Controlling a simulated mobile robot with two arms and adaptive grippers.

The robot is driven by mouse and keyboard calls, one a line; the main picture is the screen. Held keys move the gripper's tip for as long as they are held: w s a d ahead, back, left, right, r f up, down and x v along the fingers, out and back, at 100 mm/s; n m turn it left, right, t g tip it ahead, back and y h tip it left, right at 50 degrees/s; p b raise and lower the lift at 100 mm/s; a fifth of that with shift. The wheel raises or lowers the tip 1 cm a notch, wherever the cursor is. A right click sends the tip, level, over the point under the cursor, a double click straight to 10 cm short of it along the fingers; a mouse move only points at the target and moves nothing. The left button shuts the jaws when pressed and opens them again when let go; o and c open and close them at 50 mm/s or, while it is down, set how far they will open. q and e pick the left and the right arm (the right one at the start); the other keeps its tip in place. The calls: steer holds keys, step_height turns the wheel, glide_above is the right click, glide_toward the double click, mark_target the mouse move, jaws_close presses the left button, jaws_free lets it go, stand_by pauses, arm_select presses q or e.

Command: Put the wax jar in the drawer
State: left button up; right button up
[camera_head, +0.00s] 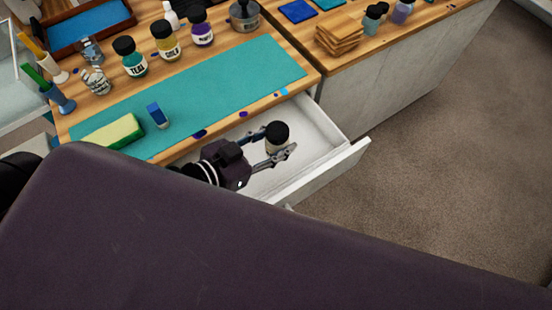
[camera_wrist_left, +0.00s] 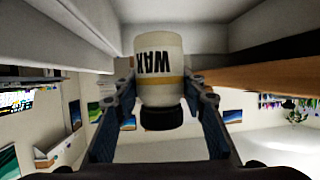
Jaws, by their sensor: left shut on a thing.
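The wax jar (camera_head: 277,138) has a black lid and a pale body, and it is held inside the open white drawer (camera_head: 322,134). In the left wrist view the jar (camera_wrist_left: 158,68) shows its WAX label upside down, with the black lid toward the bottom of the picture. My left gripper (camera_head: 277,146) is shut on the jar, with one finger on either side of it. Whether the jar touches the drawer floor cannot be told. My right gripper is not in view.
The drawer is pulled out below the wooden worktop (camera_head: 180,153). A teal mat (camera_head: 215,85) on the worktop carries a sponge (camera_head: 113,132) and a small blue block (camera_head: 157,115). Several labelled jars stand behind the mat. The visible drawer floor around the jar is clear.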

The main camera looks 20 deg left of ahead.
arm_select(q)
step_height(320, 180, down, 8)
steer(key=shift+f+b, duration=0.25)
steer(key=shift+b, duration=0.25)
steer(key=o, duration=1)
steer(key=shift+f, duration=0.1)
steer(key=shift+c, duration=0.2)
steer(key=v, duration=1.2)
